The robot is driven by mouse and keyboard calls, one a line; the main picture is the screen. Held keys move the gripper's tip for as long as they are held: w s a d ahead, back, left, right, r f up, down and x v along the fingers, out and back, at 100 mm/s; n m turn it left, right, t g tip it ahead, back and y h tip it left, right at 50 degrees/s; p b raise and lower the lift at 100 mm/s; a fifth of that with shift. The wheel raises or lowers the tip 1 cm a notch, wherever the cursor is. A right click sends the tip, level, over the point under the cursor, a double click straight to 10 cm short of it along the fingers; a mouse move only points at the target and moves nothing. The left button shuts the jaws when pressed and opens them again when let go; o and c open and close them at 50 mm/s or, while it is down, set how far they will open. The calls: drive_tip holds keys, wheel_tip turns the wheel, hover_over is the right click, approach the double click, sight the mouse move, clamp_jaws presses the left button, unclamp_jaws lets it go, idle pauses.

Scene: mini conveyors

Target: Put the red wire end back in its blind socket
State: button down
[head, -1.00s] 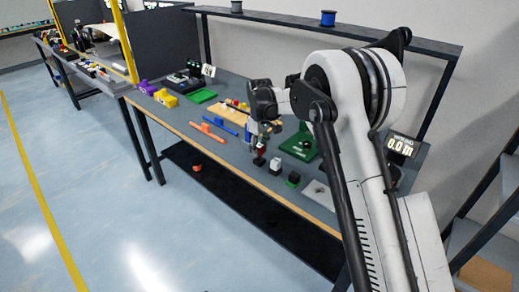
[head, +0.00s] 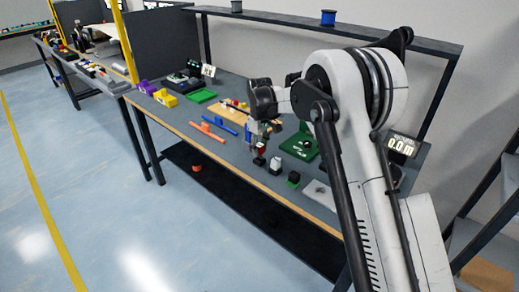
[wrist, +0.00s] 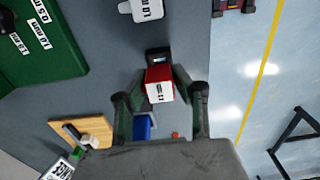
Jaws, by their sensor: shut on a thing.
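My gripper (wrist: 160,98) is shut on the red wire end (wrist: 160,76), a red block with a white printed label. In the head view my gripper (head: 261,146) hangs over the front part of the bench. A black socket block (wrist: 157,54) is directly beyond the red wire end in the wrist view. In the head view the black block (head: 259,161) lies just below the gripper. I cannot tell whether the red wire end touches the socket or is inside it. The socket's opening is hidden.
A white labelled block (wrist: 150,8) stands beside the black one, with a green-and-black block (head: 292,180) further right in the head view. A green board (head: 301,146) lies behind them. Blue (head: 228,128) and orange (head: 206,133) bars lie left. The bench's front edge is close.

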sight(260, 145)
drive_tip(key=shift+f+b, duration=0.85)
drive_tip(key=shift+f, duration=0.45)
drive_tip(key=c, duration=1.4)
unclamp_jaws()
drive_tip(key=shift+o, duration=0.2)
wheel_tip(260, 145, up, 12)
